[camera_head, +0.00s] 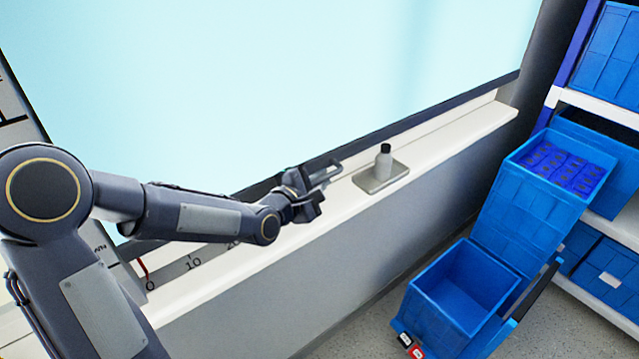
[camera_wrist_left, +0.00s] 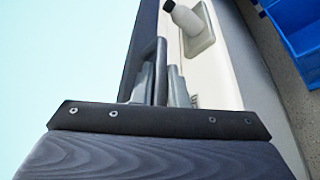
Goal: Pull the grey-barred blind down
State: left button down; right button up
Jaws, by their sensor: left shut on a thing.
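The pale blue blind or pane (camera_head: 290,70) fills the upper left and middle of the head view; I cannot tell blind from glass there. A dark grey bar (camera_head: 440,110) runs along its lower edge, just above a white sill. My left gripper (camera_head: 322,176) is at this lower edge, shut on the blind's bar. In the left wrist view, the gripper's fingers (camera_wrist_left: 165,78) stand close together beside the dark edge strip (camera_wrist_left: 140,45). The exact grip is hidden by the fingers. My right gripper is not in view.
A grey bottle (camera_head: 383,162) stands on a small tray (camera_head: 372,184) on the sill (camera_head: 450,140), just right of the gripper. Blue crates (camera_head: 455,295) and a shelf (camera_head: 600,100) stand at the right.

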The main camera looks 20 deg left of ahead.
pick_arm(q)
jog(key=shift+s+f, duration=0.1)
jog(key=shift+f, duration=0.3)
jog(key=c, duration=1.5)
grip_release()
jog(key=shift+o, duration=0.2)
jog(key=shift+r, duration=0.1)
jog(key=shift+s+a+r, duration=0.1)
jog(key=shift+s+a, duration=0.1)
jog(key=shift+s, duration=0.05)
jog(key=v, duration=0.7)
